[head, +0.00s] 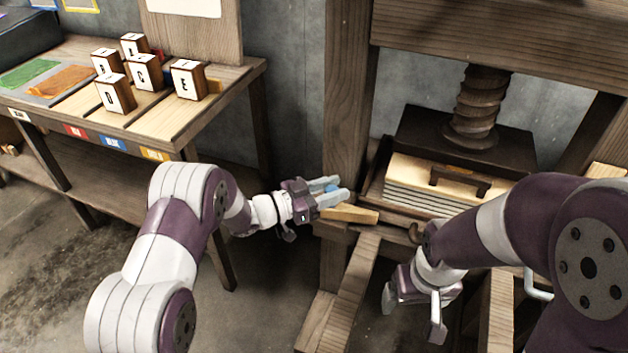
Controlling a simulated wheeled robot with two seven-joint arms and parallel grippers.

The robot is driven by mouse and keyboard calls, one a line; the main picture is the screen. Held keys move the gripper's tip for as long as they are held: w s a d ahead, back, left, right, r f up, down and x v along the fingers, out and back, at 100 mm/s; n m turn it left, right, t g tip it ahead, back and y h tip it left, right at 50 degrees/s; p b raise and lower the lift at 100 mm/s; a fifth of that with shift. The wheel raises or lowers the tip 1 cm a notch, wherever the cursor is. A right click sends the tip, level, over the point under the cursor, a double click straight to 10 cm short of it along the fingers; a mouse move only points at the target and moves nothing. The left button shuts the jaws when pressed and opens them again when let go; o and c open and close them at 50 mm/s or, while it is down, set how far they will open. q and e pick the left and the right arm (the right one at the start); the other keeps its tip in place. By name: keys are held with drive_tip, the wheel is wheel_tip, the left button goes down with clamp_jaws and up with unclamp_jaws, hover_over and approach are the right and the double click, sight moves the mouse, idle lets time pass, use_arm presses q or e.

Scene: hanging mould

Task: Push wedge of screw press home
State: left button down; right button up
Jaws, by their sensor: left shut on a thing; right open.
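The screw press stands at the right, with a dark threaded screw (474,105) over a dark platen (415,135). A light wooden wedge (350,214) lies at the left front of the press, its inner end by the front corner of the press bed. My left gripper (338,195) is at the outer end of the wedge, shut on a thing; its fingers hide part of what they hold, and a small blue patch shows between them. My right gripper (412,318) is open and empty, hanging low in front of the press.
A stack of pale sheets (430,200) with a dark-handled board on top sits under the platen. A wooden table (185,120) at the left carries several lettered blocks (188,80). Timber posts and beams of the press frame (348,90) surround the bed. Open floor lies at lower left.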

use_arm(q)
drive_tip(key=shift+d+r, duration=0.1)
drive_tip(key=c, duration=0.8)
unclamp_jaws()
drive_tip(key=shift+s+d, duration=0.1)
drive_tip(key=shift+d, duration=0.1)
drive_tip(key=shift+s+a, duration=0.1)
drive_tip(key=shift+a, duration=0.3)
drive_tip(key=p+v, duration=0.1)
drive_tip(key=v, duration=1.1)
drive_tip(key=shift+p, duration=0.4)
